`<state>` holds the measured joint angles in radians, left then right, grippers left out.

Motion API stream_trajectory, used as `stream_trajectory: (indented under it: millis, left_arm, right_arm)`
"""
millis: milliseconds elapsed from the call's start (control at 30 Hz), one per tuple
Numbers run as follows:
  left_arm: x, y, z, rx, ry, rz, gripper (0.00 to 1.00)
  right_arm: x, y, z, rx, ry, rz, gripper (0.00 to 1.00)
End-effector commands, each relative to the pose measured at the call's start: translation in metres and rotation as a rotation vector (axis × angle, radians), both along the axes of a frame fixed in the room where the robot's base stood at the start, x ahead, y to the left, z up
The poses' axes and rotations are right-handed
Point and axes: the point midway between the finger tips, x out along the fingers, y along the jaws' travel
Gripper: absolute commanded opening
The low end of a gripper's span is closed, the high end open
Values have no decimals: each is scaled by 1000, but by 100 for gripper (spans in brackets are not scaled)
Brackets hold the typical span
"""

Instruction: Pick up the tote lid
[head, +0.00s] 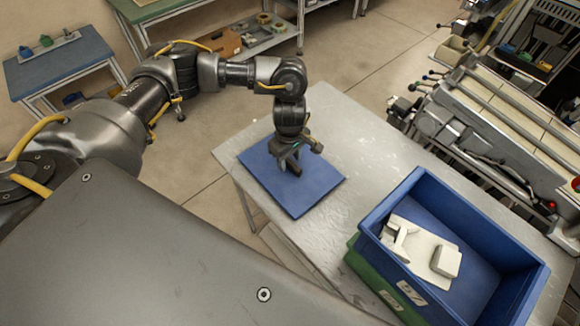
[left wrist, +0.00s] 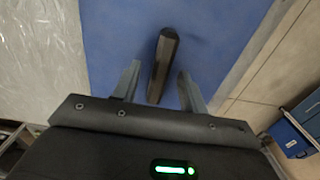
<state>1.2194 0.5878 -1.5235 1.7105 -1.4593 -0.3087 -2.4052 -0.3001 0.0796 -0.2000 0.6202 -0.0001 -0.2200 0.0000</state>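The tote lid (head: 306,195) is a flat blue panel lying on the near left part of the grey table. In the left wrist view the lid (left wrist: 215,40) fills the middle, with a dark bar handle (left wrist: 163,62) standing up from it. My left gripper (head: 291,168) points down over the lid. In the left wrist view its two fingers are apart, one on each side of the handle, with gaps visible on both sides. How deep the fingertips reach along the handle is hard to tell. My right gripper is not in view.
A blue tote (head: 512,254) holding white pieces stands on the right of the table (head: 385,158), over a green tote (head: 370,278). Bare tabletop lies between lid and totes. A roller machine (head: 500,110) stands beyond, and a side bench (head: 62,65) at far left.

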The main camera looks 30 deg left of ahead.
Motion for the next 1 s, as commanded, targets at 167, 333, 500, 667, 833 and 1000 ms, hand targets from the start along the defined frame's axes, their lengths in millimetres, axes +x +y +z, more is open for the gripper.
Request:
stream_trajectory:
  millis: [167,333,500,667,833,1000]
  left_arm:
    - [0,0,0,0,0,0,19]
    - [0,0,0,0,0,0,0]
    - [0,0,1,0,0,0,0]
    - [0,0,1,0,0,0,0]
    - [1,0,6,-1,-3,-2,0]
    - [2,0,28,1,-7,-3,0]
  right_arm:
    - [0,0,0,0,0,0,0]
    - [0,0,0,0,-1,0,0]
    - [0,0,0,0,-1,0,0]
    - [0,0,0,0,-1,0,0]
    - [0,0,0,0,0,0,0]
    - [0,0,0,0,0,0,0]
